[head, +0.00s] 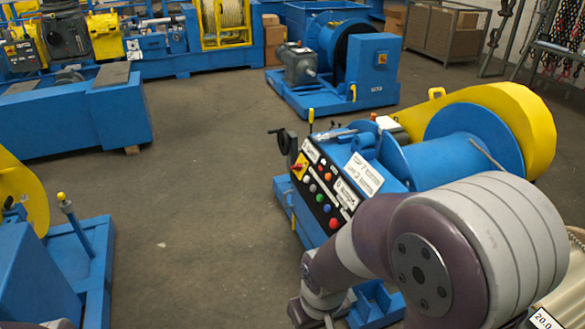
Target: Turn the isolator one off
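A red and yellow rotary isolator switch (299,167) sits at the upper left end of the black control panel (325,190) on the blue winch nearest me. Its exact handle angle is too small to tell. Another red and yellow switch (382,58) is on the blue box of the winch farther back, and one more (10,52) is on a machine at far left. No number one label is readable on any of them. My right arm reaches in from the right, in front of the near winch, its forearm bent down to the bottom edge. Neither gripper shows.
The near winch has a blue drum (455,160), a yellow guard (515,115), a handwheel (283,141) and a yellow-topped lever (311,125) beside the panel. A blue machine with a yellow-knobbed lever (62,200) stands at left. The floor (190,200) between is clear.

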